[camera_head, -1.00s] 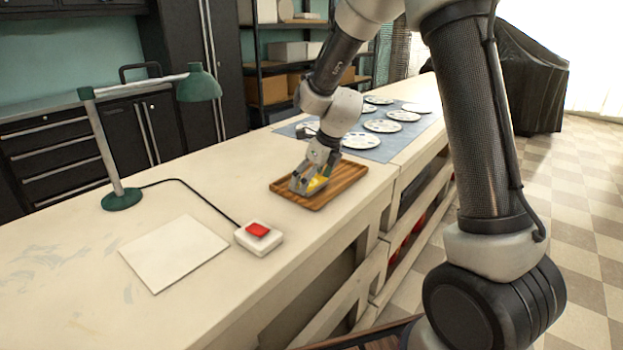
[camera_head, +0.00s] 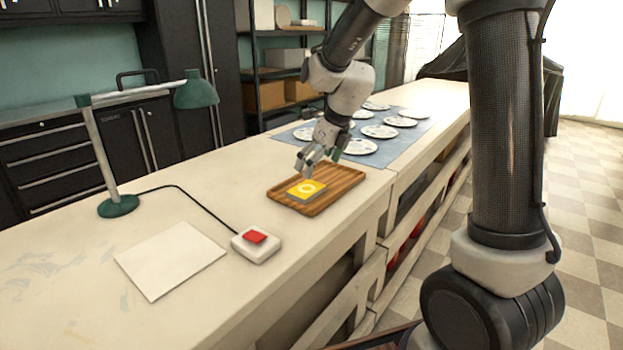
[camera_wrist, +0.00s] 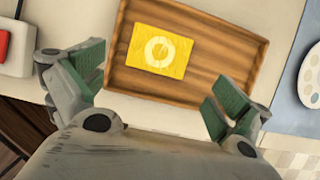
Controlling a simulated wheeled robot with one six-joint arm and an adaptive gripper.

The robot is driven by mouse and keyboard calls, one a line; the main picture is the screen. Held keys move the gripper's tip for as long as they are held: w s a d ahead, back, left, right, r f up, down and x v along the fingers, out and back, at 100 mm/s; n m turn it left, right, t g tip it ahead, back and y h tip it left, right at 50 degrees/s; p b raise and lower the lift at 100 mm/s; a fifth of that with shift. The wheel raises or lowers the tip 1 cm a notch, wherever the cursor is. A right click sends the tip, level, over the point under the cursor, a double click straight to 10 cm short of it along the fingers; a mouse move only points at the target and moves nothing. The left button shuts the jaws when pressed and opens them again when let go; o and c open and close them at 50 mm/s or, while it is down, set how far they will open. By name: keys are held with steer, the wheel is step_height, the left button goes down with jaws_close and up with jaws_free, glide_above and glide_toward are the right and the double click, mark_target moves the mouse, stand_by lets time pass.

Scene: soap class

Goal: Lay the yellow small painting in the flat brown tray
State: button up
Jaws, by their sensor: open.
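The small yellow painting (camera_head: 306,189) lies flat in the flat brown tray (camera_head: 335,193). It has a pale ring on its face. In the wrist view the painting (camera_wrist: 172,41) lies on the left part of the wooden tray (camera_wrist: 228,62), inside its rim. My gripper (camera_head: 309,170) is open and empty, above the tray and apart from the painting. In the wrist view its fingers (camera_wrist: 160,85) are spread wide with nothing between them.
A white box with a red button (camera_head: 256,244) and a white sheet (camera_head: 170,260) lie left of the tray. A green lamp (camera_head: 119,204) stands further left. A blue mat (camera_head: 385,150) with several paint palettes lies behind the tray. The bench's front edge is close to the tray.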

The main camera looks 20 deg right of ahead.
steer(key=s+d+r+n+h, duration=0.1)
steer(key=s+d+r+n, duration=0.6)
steer(key=s+r+n, duration=0.45)
steer(key=s+d+f+n+h, duration=0.1)
steer(key=s+d+n, duration=0.2)
steer(key=s+n, duration=0.5)
steer(key=s+d+f+n, duration=0.1)
steer(key=s+d+n, duration=0.2)
steer(key=s+n, duration=0.6)
steer(key=shift+s+d+h, duration=0.25)
steer(key=shift+s+h, duration=0.15)
steer(key=shift+s, duration=0.45)
steer(key=shift+c, duration=0.2)
